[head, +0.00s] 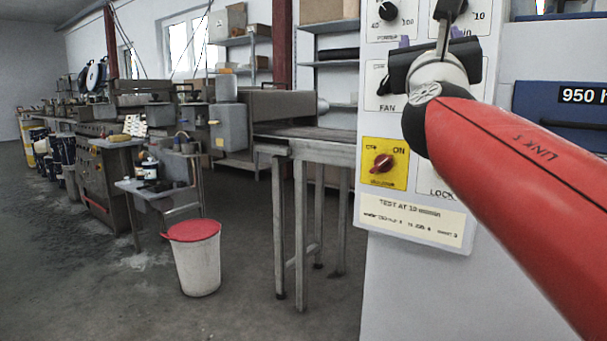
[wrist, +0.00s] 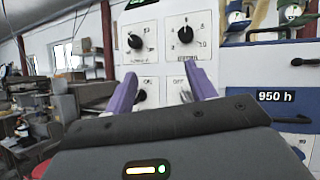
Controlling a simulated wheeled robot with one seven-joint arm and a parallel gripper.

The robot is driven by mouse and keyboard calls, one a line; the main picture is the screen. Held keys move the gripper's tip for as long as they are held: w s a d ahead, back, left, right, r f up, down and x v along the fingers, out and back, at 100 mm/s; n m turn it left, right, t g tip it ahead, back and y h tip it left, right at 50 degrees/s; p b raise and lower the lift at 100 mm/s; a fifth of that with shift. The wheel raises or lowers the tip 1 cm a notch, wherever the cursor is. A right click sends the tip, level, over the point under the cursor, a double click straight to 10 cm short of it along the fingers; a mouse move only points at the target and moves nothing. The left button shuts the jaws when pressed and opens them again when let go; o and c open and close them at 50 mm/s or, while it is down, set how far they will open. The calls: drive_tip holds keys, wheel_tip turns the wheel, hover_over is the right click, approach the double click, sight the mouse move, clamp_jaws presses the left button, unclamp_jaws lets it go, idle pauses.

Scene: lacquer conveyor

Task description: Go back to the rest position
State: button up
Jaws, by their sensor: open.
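My gripper shows in the wrist view (wrist: 162,90) with its two purple fingers spread apart and nothing between them. In the head view my gripper (head: 430,38) is in front of the upper part of the white control panel (head: 375,215). The panel also shows in the wrist view (wrist: 160,63), with two black dials, the left dial (wrist: 135,41) and the right dial (wrist: 186,34), beyond the fingertips. I cannot tell whether the fingers touch the panel. My red arm hides the panel's lower right part.
A red rotary switch (head: 383,163) sits on a yellow plate below the FAN label. A blue drawer unit (head: 560,105) marked 950 h stands at the right. A metal conveyor table (head: 315,150) and a white bin with a red lid (head: 196,262) stand left. The floor at front left is clear.

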drive_tip(key=s+d+f+m+g, duration=0.2)
drive_tip(key=s+f+m+g, duration=0.1)
drive_tip(key=f+m, duration=0.5)
drive_tip(key=s+d+f+m+g+h, duration=0.1)
drive_tip(key=s+d+f+m+g, duration=0.2)
drive_tip(key=f+m, duration=0.45)
drive_tip(key=s+d+f+m+g, duration=0.2)
drive_tip(key=f+m+g, duration=0.25)
drive_tip(key=f, duration=0.55)
drive_tip(key=s+a+f+m+g+y, duration=0.3)
drive_tip(key=s+f+m, duration=0.4)
drive_tip(key=f, duration=0.5)
drive_tip(key=s+a+f+m+g+y, duration=0.4)
drive_tip(key=s+a+f+m+y, duration=0.1)
drive_tip(key=f, duration=0.7)
drive_tip(key=s+a+m, duration=0.1)
drive_tip(key=a+m, duration=0.1)
drive_tip(key=shift+s+a+f+m, duration=0.15)
drive_tip(key=shift+s+f+m, duration=0.05)
drive_tip(key=shift+s+m, duration=0.15)
